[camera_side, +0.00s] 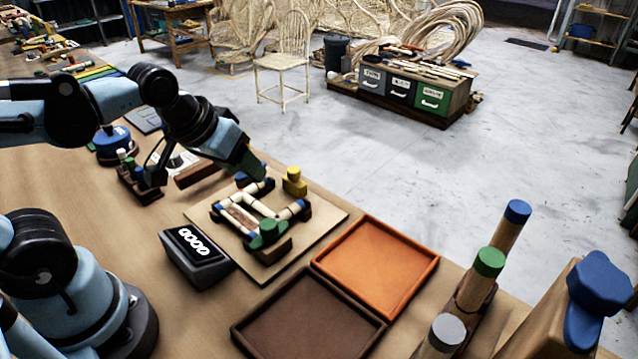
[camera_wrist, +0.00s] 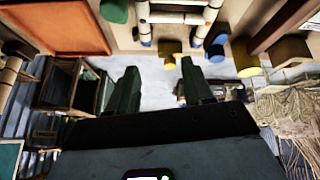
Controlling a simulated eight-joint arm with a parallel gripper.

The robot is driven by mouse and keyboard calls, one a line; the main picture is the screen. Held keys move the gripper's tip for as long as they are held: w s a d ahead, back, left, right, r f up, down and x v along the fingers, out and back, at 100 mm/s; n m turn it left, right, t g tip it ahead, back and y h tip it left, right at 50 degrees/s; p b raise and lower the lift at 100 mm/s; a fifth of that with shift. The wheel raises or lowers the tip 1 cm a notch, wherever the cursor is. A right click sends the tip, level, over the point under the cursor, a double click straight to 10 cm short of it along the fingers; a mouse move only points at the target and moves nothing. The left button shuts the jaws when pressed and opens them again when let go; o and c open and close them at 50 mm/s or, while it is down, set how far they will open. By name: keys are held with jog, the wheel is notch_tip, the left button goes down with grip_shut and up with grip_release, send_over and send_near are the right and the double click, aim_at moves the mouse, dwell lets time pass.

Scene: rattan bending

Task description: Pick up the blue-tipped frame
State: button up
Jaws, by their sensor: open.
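The blue-tipped frame (camera_side: 262,208) is made of pale rattan rods with blue ends. It lies on a light board (camera_side: 325,212) on the bench, among dark blocks and coloured knobs. My gripper (camera_side: 248,170) is over the far-left side of the board, close to the frame. In the wrist view, my gripper (camera_wrist: 159,88) has its two dark green fingers apart with nothing between them. The frame (camera_wrist: 180,18) shows at the top of that view, beyond the fingertips, cut off by the picture edge. The side view does not clearly show the fingertips.
A green knob (camera_side: 268,232) and a yellow knob (camera_side: 294,183) stand around the frame. A dark counter box (camera_side: 195,255) is to its left. An orange tray (camera_side: 376,268) and a brown tray (camera_side: 308,318) lie in front. Coloured-capped posts (camera_side: 490,262) stand at the right.

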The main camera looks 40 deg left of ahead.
aim_at(259, 204)
jog(key=w+a+n+g, duration=0.35)
jog(key=n+g, duration=0.25)
jog(key=n, duration=1)
jog(key=shift+w+d+f, duration=0.1)
jog(key=shift+d+f, duration=0.05)
jog(key=shift+f, duration=1.85)
jog(key=shift+w+d+f, duration=0.1)
jog(key=shift+f, duration=1.85)
jog(key=shift+w+d+f, duration=0.1)
jog(key=shift+d+f, duration=0.05)
jog(key=shift+f, duration=1.85)
grip_shut()
